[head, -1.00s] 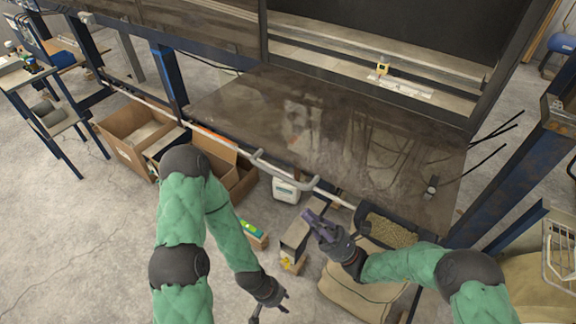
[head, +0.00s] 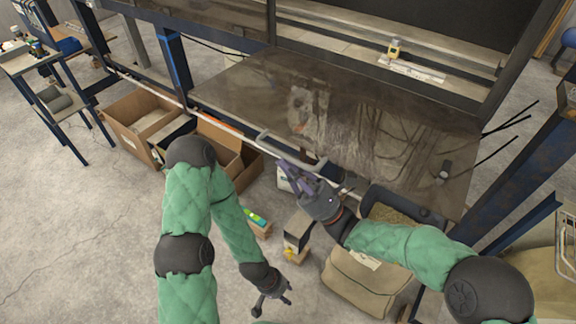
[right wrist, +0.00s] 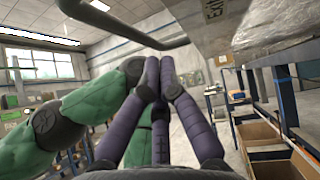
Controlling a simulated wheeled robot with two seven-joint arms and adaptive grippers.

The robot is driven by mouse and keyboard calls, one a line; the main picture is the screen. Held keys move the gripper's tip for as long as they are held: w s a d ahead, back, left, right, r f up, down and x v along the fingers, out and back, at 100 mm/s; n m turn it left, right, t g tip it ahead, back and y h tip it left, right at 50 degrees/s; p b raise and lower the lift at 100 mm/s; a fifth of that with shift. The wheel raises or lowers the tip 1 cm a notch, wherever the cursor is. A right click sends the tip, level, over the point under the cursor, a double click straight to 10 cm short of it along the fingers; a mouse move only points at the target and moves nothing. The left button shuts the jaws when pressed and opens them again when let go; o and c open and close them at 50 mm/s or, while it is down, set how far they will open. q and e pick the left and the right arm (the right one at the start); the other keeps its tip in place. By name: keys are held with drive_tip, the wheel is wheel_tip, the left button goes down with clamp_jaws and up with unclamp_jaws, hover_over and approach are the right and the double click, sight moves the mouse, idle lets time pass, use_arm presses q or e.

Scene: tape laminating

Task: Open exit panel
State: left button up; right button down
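The exit panel (head: 350,110) is a wide brown, see-through sheet, slanted, with a grey bar handle (head: 290,150) along its near edge. In the right wrist view the handle (right wrist: 125,38) crosses above my fingertips, and the panel's underside with an EXIT label (right wrist: 213,10) is at upper right. My right gripper (head: 293,172), with purple fingers, is just below the handle; its fingertips (right wrist: 160,60) are drawn together with nothing visible between them. I see no clear contact with the handle. My left gripper (head: 272,299) hangs low over the floor, fingers spread, empty.
Open cardboard boxes (head: 140,118) stand on the floor left of the handle. A sack-like bag (head: 365,283) and a dark bin (head: 405,217) are below the panel's right side.

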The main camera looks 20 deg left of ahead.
use_arm(q)
drive_tip(key=shift+f, duration=0.15)
use_arm(e)
drive_tip(key=shift+s+r, duration=0.1)
drive_tip(key=shift+r, duration=0.35)
